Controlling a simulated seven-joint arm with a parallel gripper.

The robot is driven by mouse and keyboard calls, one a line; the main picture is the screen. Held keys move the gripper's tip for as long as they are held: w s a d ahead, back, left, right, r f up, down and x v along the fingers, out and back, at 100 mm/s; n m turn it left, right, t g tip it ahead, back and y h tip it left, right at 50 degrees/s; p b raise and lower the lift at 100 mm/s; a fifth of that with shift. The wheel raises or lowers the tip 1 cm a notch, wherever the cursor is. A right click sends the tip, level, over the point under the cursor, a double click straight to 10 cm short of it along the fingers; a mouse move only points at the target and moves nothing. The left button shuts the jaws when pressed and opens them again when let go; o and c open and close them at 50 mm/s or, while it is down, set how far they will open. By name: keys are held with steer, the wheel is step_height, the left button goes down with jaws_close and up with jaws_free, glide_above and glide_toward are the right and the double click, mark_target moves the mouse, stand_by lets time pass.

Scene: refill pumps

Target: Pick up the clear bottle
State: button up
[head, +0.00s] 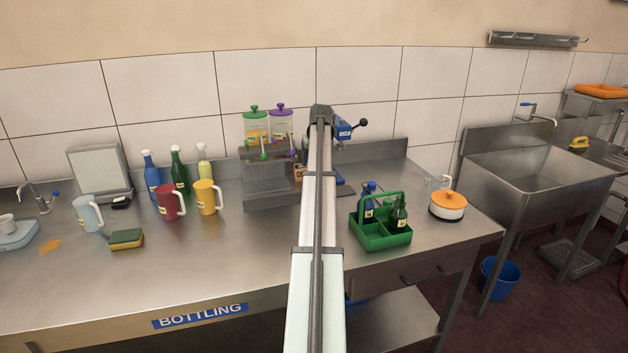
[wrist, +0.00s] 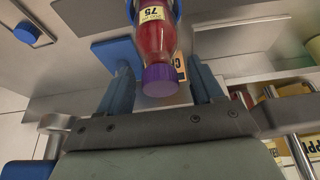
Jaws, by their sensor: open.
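A clear bottle (wrist: 155,45) with red contents, a yellow label and a purple cap shows in the wrist view. Its cap end points toward my gripper, and its far end meets a blue part at the top edge. My gripper (wrist: 161,76) is open, with one dark blue finger on each side of the bottle's cap and a gap on both sides. In the head view my arm hides the gripper and this bottle. A pale yellowish bottle (head: 204,166) with a white cap stands at the back of the counter, left of centre.
A blue lever device (head: 343,131) stands just right of my arm. A dispenser stand (head: 270,187) is to the left. A green carrier (head: 375,238) with bottles and an orange-lidded pot (head: 448,206) are to the right.

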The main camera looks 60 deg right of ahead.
jaws_close()
stand_by(0.4)
